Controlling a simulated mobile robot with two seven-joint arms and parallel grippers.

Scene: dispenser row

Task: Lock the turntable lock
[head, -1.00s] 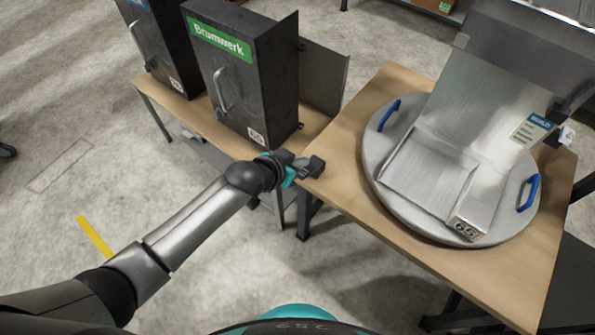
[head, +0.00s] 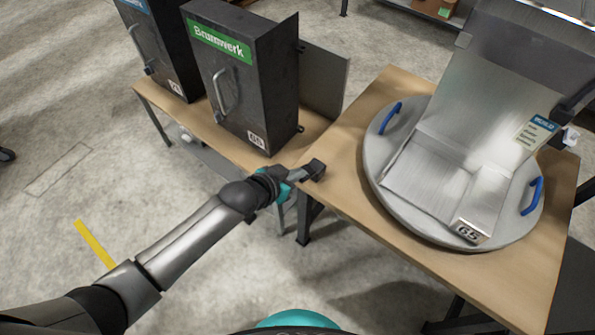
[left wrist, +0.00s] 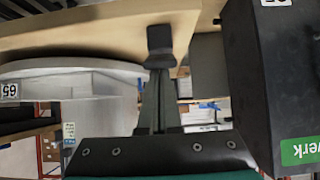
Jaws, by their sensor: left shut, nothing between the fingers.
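The round grey turntable (head: 388,165) lies on the wooden table at the right, with blue handles (head: 390,118) on its rim. A metal dispenser (head: 430,170) marked 65 stands on it. I cannot make out the turntable lock in either view. My left gripper (head: 316,170) is shut and empty, at the left edge of the table, apart from the turntable. In the left wrist view the shut fingers (left wrist: 159,45) show in front of the wooden surface, with the turntable (left wrist: 70,68) to the left. My right gripper is not in view.
A black Brumwerk cabinet (head: 245,90) stands on a wooden bench (head: 185,112) at the left, beside another black cabinet (head: 160,45). A gap separates bench and table near my gripper. The table's front left part (head: 345,185) is bare.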

